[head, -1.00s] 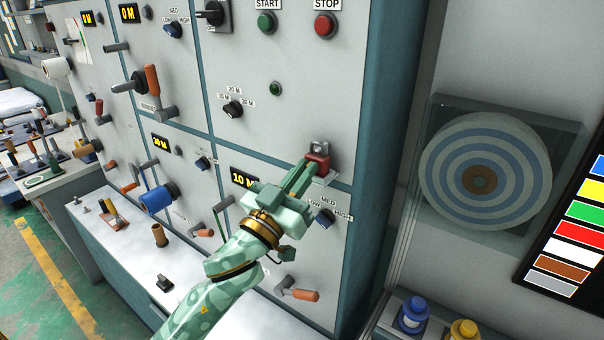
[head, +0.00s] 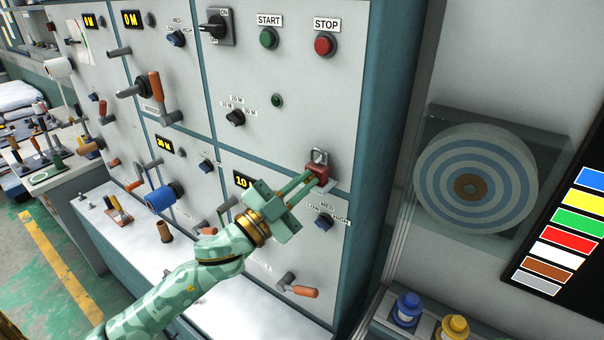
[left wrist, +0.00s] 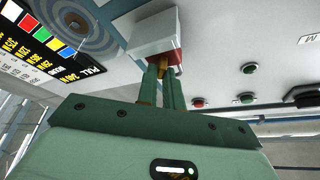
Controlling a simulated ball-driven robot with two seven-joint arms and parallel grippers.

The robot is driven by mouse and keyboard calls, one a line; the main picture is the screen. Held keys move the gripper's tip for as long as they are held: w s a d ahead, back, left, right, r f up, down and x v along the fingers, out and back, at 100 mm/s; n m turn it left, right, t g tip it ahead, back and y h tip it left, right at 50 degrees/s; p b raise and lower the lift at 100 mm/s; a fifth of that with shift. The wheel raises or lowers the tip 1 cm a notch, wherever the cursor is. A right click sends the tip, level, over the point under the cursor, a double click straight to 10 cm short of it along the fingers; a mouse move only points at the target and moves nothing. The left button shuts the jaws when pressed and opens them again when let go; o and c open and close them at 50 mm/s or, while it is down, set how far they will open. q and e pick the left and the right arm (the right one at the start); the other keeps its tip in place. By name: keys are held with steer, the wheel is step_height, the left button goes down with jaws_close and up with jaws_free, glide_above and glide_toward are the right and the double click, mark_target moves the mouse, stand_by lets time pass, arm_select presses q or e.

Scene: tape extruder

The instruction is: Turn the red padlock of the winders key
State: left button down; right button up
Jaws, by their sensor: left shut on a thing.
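The red padlock (head: 317,172) sits on the right side of the grey panel, below the STOP button, with its metal shackle above it. My left gripper (head: 313,178) reaches it from the lower left, its fingers shut on it. In the left wrist view the green fingers (left wrist: 161,84) close on a brass-coloured piece, likely the key (left wrist: 164,71), just below the red padlock body (left wrist: 173,56). A white block (left wrist: 153,30) hides part of the padlock there. My right gripper is in neither view.
The red STOP button (head: 325,45) and green START button (head: 268,38) are above the padlock. A LOW-MED-HIGH knob (head: 324,222) and an orange-handled crank (head: 299,290) are below. A striped disc (head: 466,187) hangs at the right. Blue (head: 407,311) and yellow (head: 454,328) bottles stand at the lower right.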

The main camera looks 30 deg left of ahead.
arm_select(q)
steer(key=m+p, duration=0.1)
steer(key=m, duration=0.1)
steer(key=m+g+h+p, duration=0.1)
steer(key=m+p, duration=0.1)
steer(key=shift+r+g, duration=0.2)
steer(key=shift+g, duration=0.1)
steer(key=shift+f+m+g+h+p, duration=0.15)
steer(key=shift+m+g+p, duration=0.15)
steer(key=shift+m+p, duration=0.5)
steer(key=shift+m+g+h+p, duration=0.15)
steer(key=shift+m+g+p, duration=0.2)
steer(key=shift+m, duration=0.75)
steer(key=c, duration=1.5)
jaws_free()
steer(key=shift+f, duration=0.15)
steer(key=shift+s+f, duration=0.1)
steer(key=shift+f, duration=0.05)
